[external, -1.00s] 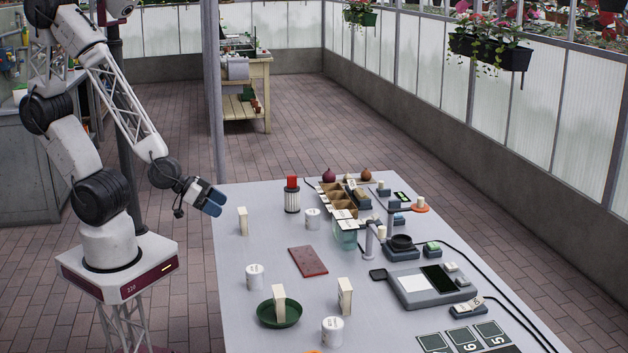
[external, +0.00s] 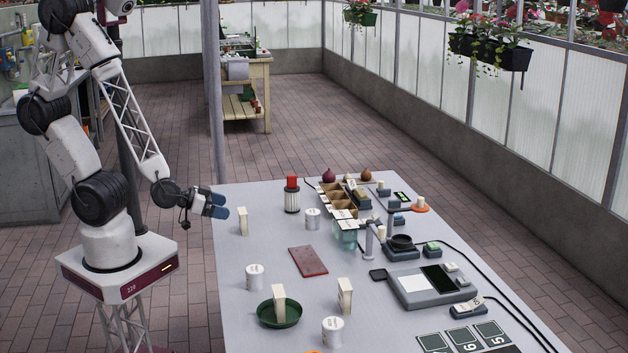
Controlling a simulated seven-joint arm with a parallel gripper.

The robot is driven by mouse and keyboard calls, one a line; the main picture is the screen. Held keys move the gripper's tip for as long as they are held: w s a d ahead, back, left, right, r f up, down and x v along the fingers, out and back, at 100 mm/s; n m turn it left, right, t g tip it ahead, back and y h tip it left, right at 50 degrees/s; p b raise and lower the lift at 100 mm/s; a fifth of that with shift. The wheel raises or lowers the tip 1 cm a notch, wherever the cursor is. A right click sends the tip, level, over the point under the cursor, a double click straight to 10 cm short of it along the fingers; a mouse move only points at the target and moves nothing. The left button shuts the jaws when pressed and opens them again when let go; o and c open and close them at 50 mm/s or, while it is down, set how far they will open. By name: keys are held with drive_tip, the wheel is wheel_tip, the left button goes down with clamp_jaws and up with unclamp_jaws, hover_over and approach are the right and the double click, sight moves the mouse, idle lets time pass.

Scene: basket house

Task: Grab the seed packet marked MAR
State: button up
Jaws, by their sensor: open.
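Three pale upright packets stand on the table. One packet (external: 243,222) is near the left edge, closest to my gripper. Another packet (external: 279,303) stands in a dark green dish (external: 281,321), and a third packet (external: 345,296) stands to the right of that dish. Their markings are too small to read, so I cannot tell which says MAR. My gripper (external: 222,206), with blue fingertips, is open and empty. In the picture it is at the table's far left corner, up and left of the nearest packet, apart from it.
White cans (external: 255,275) stand among the packets. A red-topped jar (external: 292,195) is at the back, a dark red slab (external: 308,261) in the middle. A divided wooden box (external: 338,199), a scale (external: 430,286) and cables crowd the right.

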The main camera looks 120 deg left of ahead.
sight(239, 211)
drive_tip(key=shift+x, duration=1.1)
drive_tip(key=shift+x, duration=2.55)
drive_tip(key=c, duration=1)
